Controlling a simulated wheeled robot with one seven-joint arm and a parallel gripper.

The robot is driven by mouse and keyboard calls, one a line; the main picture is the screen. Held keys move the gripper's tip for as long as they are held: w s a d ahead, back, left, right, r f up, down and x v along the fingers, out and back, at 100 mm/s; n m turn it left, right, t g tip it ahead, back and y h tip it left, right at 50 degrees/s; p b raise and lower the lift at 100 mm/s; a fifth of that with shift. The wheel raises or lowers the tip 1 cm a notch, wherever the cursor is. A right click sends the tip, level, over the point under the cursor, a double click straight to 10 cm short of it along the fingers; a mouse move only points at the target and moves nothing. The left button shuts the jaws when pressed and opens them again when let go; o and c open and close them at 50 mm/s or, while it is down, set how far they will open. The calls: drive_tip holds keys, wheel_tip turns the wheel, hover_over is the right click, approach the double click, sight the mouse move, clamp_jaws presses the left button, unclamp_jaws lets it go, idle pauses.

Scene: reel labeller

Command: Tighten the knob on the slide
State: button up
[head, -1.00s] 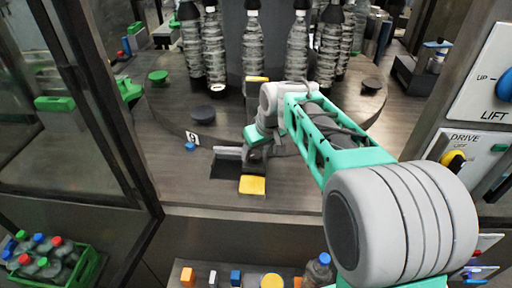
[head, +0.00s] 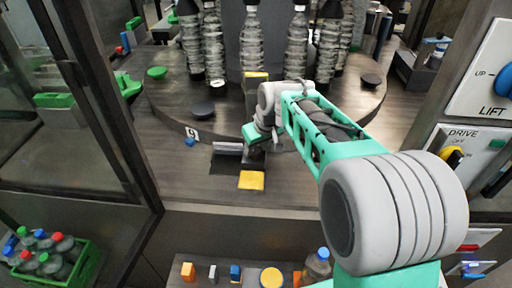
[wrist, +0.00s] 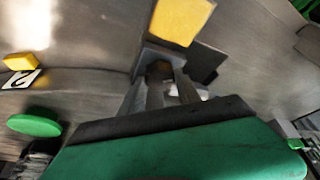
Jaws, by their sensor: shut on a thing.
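The slide (head: 228,149) is a grey metal block on the dark deck, beside a black patch and a yellow plate (head: 252,180). My gripper (head: 257,154) points down at the slide's right end, behind the yellow plate. In the wrist view my gripper (wrist: 160,76) has its two grey fingers shut on a small dark brownish knob (wrist: 158,69) in a grey bracket. The fingers hide most of the knob, and I cannot tell how tight it is. The yellow plate also shows in the wrist view (wrist: 182,17), just beyond the fingertips.
A round turntable with several clear bottles (head: 253,45) stands behind my gripper. A framed glass door (head: 100,100) is at left, a control panel (head: 462,150) at right.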

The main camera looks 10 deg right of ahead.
clamp_jaws()
drive_tip(key=shift+m+b, duration=0.3)
drive_tip(key=m+b, duration=0.1)
drive_tip(key=m+h+b, duration=0.1)
drive_tip(key=m, duration=0.1)
drive_tip(key=shift+a+f+m+h, duration=0.1)
drive_tip(key=shift+a+m+h, duration=0.1)
drive_tip(key=shift+m+h, duration=0.1)
drive_tip(key=m+h, duration=0.1)
drive_tip(key=m, duration=0.1)
drive_tip(key=m+h, duration=0.1)
drive_tip(key=m, duration=0.2)
drive_tip(key=shift+a, duration=0.1)
drive_tip(key=m, duration=0.2)
drive_tip(key=m+g+h+p, duration=0.1)
drive_tip(key=m, duration=0.1)
drive_tip(key=m+g+p, duration=0.1)
drive_tip(key=m, duration=0.1)
drive_tip(key=shift+w+a+r+m+h, duration=0.1)
drive_tip(key=shift+w+r+m+h, duration=0.1)
drive_tip(key=shift+r+m+h, duration=0.15)
drive_tip(key=shift+w+f+m+g+h+p, duration=0.15)
drive_tip(key=shift+m+g+p, duration=0.4)
drive_tip(key=shift+m, duration=0.6)
drive_tip(key=shift+s+f+m+g+h+p, duration=0.1)
drive_tip(key=shift+m+g+p, duration=0.25)
drive_tip(key=shift+m+p, duration=0.55)
